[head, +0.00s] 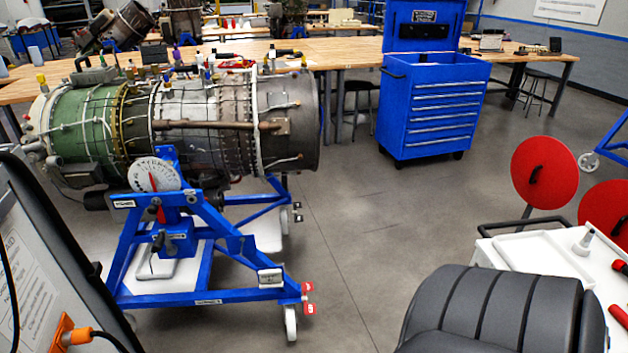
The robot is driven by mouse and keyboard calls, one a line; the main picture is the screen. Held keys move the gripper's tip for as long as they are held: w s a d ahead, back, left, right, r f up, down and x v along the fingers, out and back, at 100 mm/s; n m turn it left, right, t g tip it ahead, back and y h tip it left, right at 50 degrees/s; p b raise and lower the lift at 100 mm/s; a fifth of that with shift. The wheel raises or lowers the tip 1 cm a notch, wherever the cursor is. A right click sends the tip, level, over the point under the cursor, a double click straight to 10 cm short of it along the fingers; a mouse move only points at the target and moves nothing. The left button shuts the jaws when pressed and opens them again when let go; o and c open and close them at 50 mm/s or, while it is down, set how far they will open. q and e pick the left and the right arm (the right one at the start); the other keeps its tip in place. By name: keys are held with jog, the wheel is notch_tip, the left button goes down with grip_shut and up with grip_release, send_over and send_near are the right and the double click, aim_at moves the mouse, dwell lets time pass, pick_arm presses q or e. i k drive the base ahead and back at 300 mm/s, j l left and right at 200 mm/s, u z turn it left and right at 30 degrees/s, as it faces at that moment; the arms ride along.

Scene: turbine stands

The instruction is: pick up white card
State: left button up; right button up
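I cannot single out one thing as the white card. A small white rectangular plate (270,278) sits on the front right corner of the blue turbine stand (205,299). A white printed sheet (32,285) shows on a tilted dark-framed panel at the lower left. The stand carries a large turbine engine (190,125), green at its left end and grey metal at its right. A round white dial (154,176) with a red pointer is fixed to the stand. Neither of my grippers shows in the head view.
A blue tool cabinet (435,106) with an open lid stands behind, by long wooden tables. At right are a white cart top (535,252) with tools and two red discs. A dark ribbed shape covers the bottom right. Grey floor (360,230) is clear between stand and cart.

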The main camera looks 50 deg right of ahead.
aim_at(272, 277)
jog(key=z, duration=1.25)
